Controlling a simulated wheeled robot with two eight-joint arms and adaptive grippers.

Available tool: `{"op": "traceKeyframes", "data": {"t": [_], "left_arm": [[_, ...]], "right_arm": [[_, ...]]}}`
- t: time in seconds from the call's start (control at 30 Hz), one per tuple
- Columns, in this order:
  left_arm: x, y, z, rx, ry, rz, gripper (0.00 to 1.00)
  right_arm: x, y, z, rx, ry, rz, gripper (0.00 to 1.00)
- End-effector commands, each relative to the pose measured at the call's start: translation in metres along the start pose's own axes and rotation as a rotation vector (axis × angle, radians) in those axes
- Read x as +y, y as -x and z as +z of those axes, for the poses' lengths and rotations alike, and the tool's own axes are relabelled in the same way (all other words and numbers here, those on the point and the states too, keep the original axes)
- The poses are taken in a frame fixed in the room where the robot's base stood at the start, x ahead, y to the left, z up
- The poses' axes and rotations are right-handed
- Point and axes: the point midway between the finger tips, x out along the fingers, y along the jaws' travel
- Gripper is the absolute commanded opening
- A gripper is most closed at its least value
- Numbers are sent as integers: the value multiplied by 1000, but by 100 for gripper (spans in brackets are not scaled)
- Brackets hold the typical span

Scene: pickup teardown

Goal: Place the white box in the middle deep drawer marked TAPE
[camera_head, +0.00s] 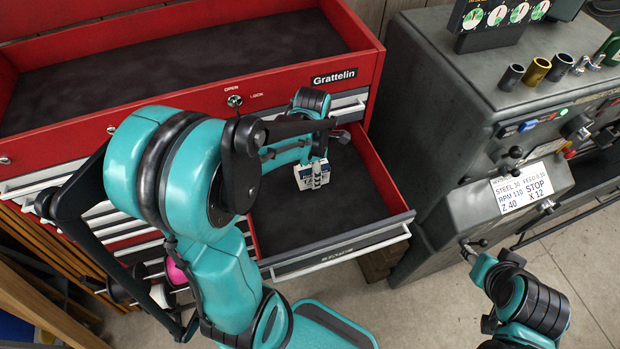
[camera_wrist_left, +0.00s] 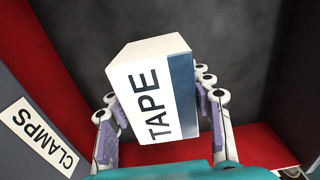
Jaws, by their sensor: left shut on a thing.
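The white box (camera_head: 304,180) is held over the dark floor of an open drawer (camera_head: 370,195) in the red tool chest. My left gripper (camera_head: 317,170) is shut on it. In the left wrist view the white box (camera_wrist_left: 145,90) shows the word TAPE and a blue band, with the left gripper's fingers (camera_wrist_left: 160,118) on both its sides. Whether the box touches the drawer floor I cannot tell. The open drawer's front label is too small to read. My right gripper (camera_head: 472,250) is at the lower right, away from the chest, its jaws unclear.
A CLAMPS label (camera_wrist_left: 38,138) shows at the left of the left wrist view. The chest's top tray (camera_head: 200,60) is open and empty. A grey machine (camera_head: 440,90) stands close right of the drawer. Spools (camera_head: 160,295) sit at the lower left.

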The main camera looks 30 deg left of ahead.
Motion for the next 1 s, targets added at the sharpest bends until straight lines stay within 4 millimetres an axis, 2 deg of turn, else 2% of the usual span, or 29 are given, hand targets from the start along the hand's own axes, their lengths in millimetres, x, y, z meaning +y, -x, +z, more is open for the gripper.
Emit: {"op": "traceKeyframes", "data": {"t": [0.17,0.43,0.87,0.9,0.93,1.0], "left_arm": [[11,-9,-3,0,0,-1,5],[11,-45,-2,0,0,0,5],[10,-51,-3,0,0,0,5],[10,-50,-3,0,0,0,62],[10,-50,-3,0,0,0,69],[10,-49,-3,0,0,0,72]], "right_arm": [[0,-2,1,0,0,0,40],[0,-8,6,0,0,0,40],[0,-12,9,0,0,0,40],[0,-11,8,0,0,0,40],[0,-11,8,0,0,0,40],[0,-10,8,0,0,0,40]]}}
